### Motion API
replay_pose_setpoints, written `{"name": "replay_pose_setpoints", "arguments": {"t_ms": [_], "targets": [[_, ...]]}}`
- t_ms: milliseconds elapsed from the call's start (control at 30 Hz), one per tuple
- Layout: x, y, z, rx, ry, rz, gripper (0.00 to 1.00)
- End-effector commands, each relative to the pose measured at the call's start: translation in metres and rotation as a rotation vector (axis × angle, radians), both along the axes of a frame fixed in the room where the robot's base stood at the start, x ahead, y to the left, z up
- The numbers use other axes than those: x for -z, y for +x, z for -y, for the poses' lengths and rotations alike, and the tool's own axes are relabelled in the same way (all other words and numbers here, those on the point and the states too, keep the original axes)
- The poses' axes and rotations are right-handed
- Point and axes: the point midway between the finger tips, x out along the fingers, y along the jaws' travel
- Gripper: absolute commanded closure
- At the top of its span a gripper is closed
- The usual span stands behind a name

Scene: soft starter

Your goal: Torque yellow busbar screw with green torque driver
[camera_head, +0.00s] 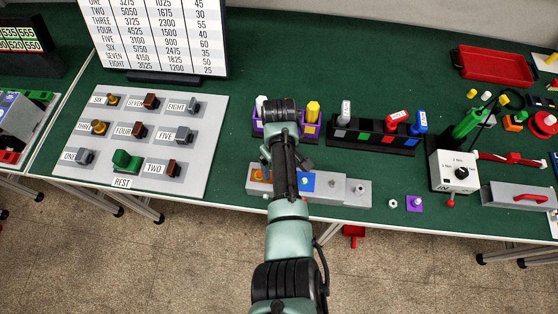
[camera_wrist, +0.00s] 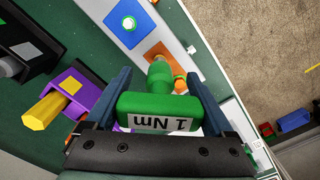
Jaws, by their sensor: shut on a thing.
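My gripper (camera_wrist: 157,88) is shut on the green torque driver (camera_wrist: 160,105), whose block handle is marked 1 Nm. In the head view my arm hides the gripper and this driver. I cannot make out a yellow busbar screw; that part may be behind the driver or my arm.
A purple holder (camera_wrist: 92,88) with a yellow hexagonal handle (camera_head: 313,112) stands behind the block. The black driver rack (camera_head: 372,145) holds grey, red and blue drivers; its green-marked place is empty. A white box with a knob (camera_head: 452,172) stands right. The bench's front edge is close.

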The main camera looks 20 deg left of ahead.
Motion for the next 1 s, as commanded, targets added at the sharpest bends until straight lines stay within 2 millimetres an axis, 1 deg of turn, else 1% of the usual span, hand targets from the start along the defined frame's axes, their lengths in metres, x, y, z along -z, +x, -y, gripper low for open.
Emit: {"name": "replay_pose_setpoints", "arguments": {"t_ms": [267, 367, 500, 633, 1000], "targets": [[0.0006, -0.0001, -0.0002, 0.012, 0.0, 0.0, 0.66], [-0.0001, -0.0005, -0.0007, 0.096, 0.001, -0.001, 0.66], [-0.0005, -0.0006, -0.0011, 0.278, 0.001, -0.001, 0.66], [0.0, -0.0002, -0.0005, 0.385, 0.0, 0.0, 0.66], [0.0002, -0.0003, -0.0006, 0.43, 0.0, 0.0, 0.66]]}}
